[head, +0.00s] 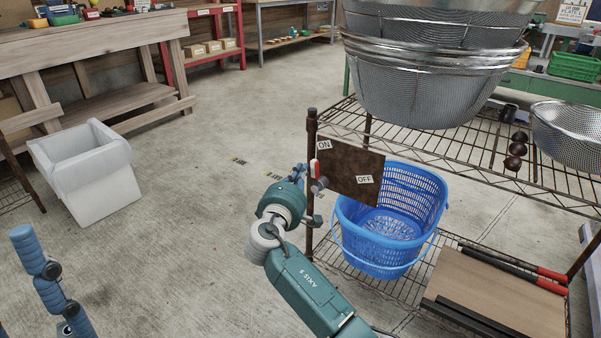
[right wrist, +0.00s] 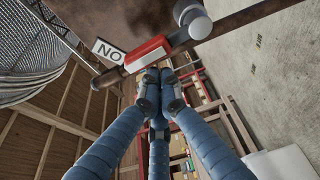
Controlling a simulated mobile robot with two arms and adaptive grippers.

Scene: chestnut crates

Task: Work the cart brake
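The brake is a short red lever (head: 314,168) on a dark brown plate (head: 354,175) fixed to the wire cart's corner post. An ON label (head: 324,145) is at the plate's upper left and an OFF label (head: 364,179) at its right. The red handle points up toward ON. In the right wrist view the red handle (right wrist: 148,55) crosses above my fingertips, with its grey pivot at upper right. My right gripper (right wrist: 164,82) has its blue fingers drawn together close against the handle; contact is unclear. Blue fingers of my left gripper (head: 45,270) show at lower left, partly cut off.
The cart's wire shelf (head: 470,150) carries stacked mesh bowls (head: 430,85). A blue basket (head: 390,215) and a board (head: 495,295) with red-ended bars are on its lower shelf. A white bin (head: 85,170) stands left, near a wooden bench (head: 90,40). The floor between is clear.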

